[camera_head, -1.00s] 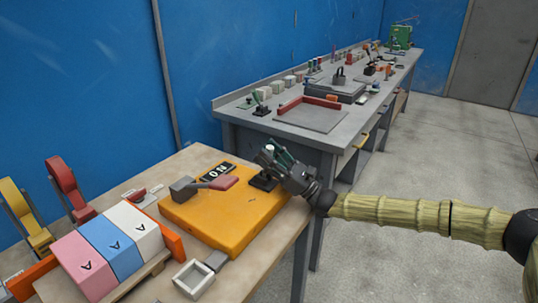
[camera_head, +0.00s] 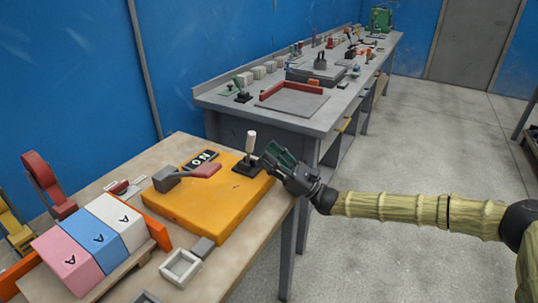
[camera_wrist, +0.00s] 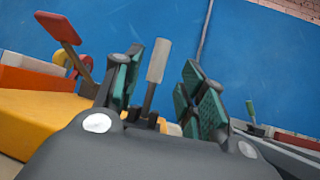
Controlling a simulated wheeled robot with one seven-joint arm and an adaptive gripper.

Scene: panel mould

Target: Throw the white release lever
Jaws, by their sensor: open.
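The white release lever (camera_head: 251,141) stands about upright on a black base (camera_head: 248,166) at the right corner of the yellow-orange panel (camera_head: 205,203). My gripper (camera_head: 271,157) is open, just right of the lever, with its green-padded fingers pointing toward it. In the wrist view the lever's pale handle (camera_wrist: 158,60) shows between the spread fingers of my gripper (camera_wrist: 163,88), nearer the left finger. A gap shows on both sides of the handle. The lower part of the lever is partly hidden by my gripper's body.
A red-handled lever (camera_head: 206,171) and a black label plate (camera_head: 200,160) are on the same panel. Pink, blue and white blocks (camera_head: 97,235) stand at the left. A grey square frame (camera_head: 180,267) lies in front. A grey bench (camera_head: 318,118) stands behind. The floor at right is clear.

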